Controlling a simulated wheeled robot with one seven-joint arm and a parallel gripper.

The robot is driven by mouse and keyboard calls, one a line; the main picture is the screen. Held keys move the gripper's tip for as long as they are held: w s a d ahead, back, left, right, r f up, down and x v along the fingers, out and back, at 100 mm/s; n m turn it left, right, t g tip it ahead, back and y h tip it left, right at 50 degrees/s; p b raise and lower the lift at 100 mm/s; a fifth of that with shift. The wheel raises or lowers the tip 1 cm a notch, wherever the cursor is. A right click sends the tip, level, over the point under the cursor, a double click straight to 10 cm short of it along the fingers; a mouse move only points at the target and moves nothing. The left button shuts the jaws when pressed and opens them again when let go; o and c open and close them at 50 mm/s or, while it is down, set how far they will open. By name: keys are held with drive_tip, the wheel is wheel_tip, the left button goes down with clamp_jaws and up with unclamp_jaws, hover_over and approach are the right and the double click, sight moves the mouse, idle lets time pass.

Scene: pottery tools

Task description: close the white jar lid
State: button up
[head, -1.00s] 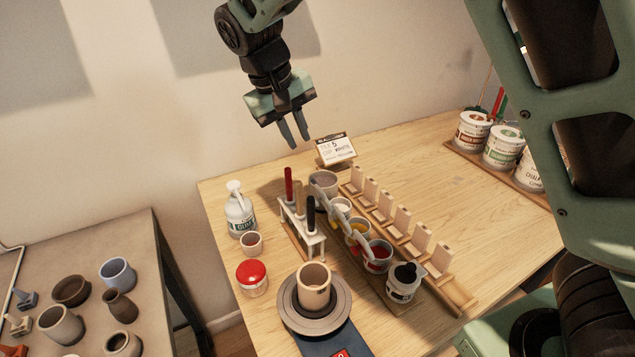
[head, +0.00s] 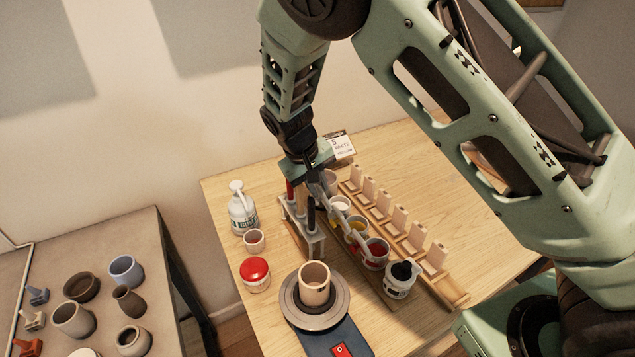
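The white jar (head: 340,204) stands second from the back in a row of glaze jars, with white contents showing at its open top. Its grey lid stands raised on the left side of the jar, partly hidden among the other lids and my gripper. My gripper (head: 320,187) points down over the back of the row, close to the white jar and the rearmost jar (head: 330,180). Its fingers are small and overlap the lids, so I cannot tell their gap or whether they touch a lid.
A tool rack (head: 303,228) stands close on the left, tile stands (head: 398,218) on the right. A sign (head: 341,147) stands behind. The table's right part is clear.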

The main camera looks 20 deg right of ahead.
clamp_jaws()
drive_tip(key=shift+d, duration=0.15)
drive_tip(key=d+y+b, duration=0.3)
drive_tip(key=y, duration=0.1)
drive_tip(key=shift+w+r+g, duration=0.1)
drive_tip(key=shift+w+g, duration=0.2)
drive_tip(key=shift+w, duration=0.05)
drive_tip(key=w+d+f+g+y+b, duration=0.1)
drive_tip(key=d+f+y+b, duration=0.4)
drive_tip(key=d+y+b, duration=0.3)
drive_tip(key=shift+f+g+y+b, duration=0.15)
drive_tip(key=shift+g+y+b, duration=0.45)
drive_tip(key=shift+y, duration=1.1)
